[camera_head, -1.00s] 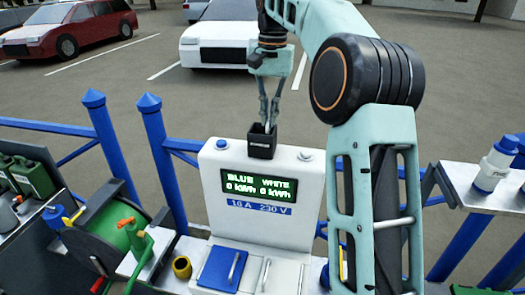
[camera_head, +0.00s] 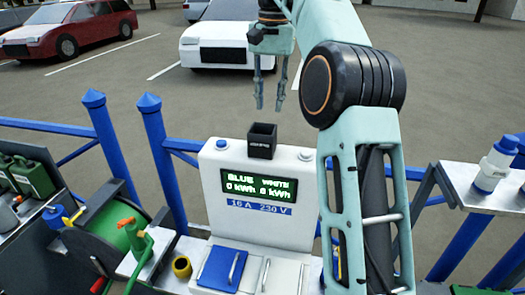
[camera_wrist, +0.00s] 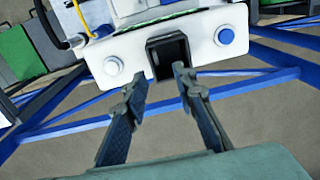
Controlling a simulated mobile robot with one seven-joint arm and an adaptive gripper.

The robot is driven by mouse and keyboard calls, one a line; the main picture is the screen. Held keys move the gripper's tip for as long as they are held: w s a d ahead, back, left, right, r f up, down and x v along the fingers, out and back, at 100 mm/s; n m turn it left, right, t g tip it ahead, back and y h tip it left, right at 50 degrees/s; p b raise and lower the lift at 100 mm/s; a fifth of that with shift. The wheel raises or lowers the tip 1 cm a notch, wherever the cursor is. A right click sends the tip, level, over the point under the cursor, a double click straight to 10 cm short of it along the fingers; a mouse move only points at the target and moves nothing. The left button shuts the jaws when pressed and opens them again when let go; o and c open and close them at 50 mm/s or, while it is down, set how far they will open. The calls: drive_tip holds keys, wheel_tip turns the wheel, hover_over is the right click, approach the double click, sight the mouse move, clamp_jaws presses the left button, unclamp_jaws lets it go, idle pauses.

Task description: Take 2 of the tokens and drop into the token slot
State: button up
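A small black open-topped box (camera_head: 262,141), seemingly the token slot, stands on top of the white power pedestal (camera_head: 213,165). My gripper (camera_head: 269,104) is above the box and apart from it, with its two fingers spread and nothing between them. In the wrist view the open fingers (camera_wrist: 157,76) point toward the box (camera_wrist: 168,58), whose inside is dark. I cannot make out any tokens in either view.
A blue button (camera_head: 221,144) and a white button (camera_head: 307,154) flank the box. The display (camera_head: 259,185) reads 0 kWh for blue and white. A blue railing (camera_head: 162,150) runs behind.

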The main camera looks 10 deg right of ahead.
drive_tip(key=shift+r, duration=1.35)
